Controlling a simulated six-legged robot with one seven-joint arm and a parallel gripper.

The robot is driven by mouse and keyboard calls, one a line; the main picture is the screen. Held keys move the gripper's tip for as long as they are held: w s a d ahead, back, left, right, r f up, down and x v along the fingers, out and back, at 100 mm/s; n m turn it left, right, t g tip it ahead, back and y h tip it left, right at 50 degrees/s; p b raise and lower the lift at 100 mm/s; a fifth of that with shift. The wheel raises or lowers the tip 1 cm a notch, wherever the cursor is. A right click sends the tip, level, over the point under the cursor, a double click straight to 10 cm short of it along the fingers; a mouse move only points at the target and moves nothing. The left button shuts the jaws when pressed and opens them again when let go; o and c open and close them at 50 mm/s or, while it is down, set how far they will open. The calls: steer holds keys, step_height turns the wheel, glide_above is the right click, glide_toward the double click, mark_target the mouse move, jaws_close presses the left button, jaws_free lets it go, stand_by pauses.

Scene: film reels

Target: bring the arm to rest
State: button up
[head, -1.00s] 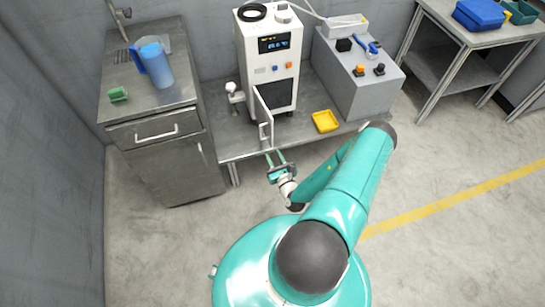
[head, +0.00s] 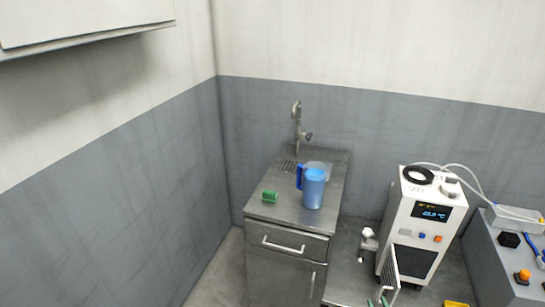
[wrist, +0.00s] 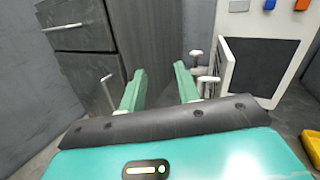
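My gripper (wrist: 160,80) is open in the wrist view. Its two green fingers stand apart with nothing between them. In the head view only small green tips of my gripper (head: 378,301) show at the bottom edge, just below the open door of the white machine; the rest of my arm is out of the picture. The white machine (head: 408,228) has a lit display. Its small door (head: 390,272) stands open, and in the wrist view the door (wrist: 226,65) is right of the fingers. I cannot tell if they touch it.
A metal cabinet (head: 287,246) with a drawer stands left of the machine. A grey control box (head: 490,262) is at the right. A yellow tray (wrist: 314,146) shows at the wrist view's right edge.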

steer(key=a+r+n+g+y, duration=0.6)
steer(key=a+r+n+g, duration=0.1)
steer(key=a+r+n, duration=0.4)
steer(key=a+r+n+g+y, duration=0.7)
steer(key=a+r+n, duration=0.25)
steer(key=r, duration=0.35)
steer(key=s+a+r+n+h, duration=0.2)
steer(key=s+r+n+h, duration=0.4)
steer(key=r, duration=0.5)
steer(key=s+a+r+n+h, duration=0.1)
steer(key=s+r+n+h, duration=0.6)
steer(key=s+r, duration=0.3)
steer(key=shift+s+a+r+n+t, duration=0.3)
steer(key=shift+s+a+r+n, duration=0.1)
steer(key=shift+s, duration=0.4)
steer(key=shift+d, duration=0.1)
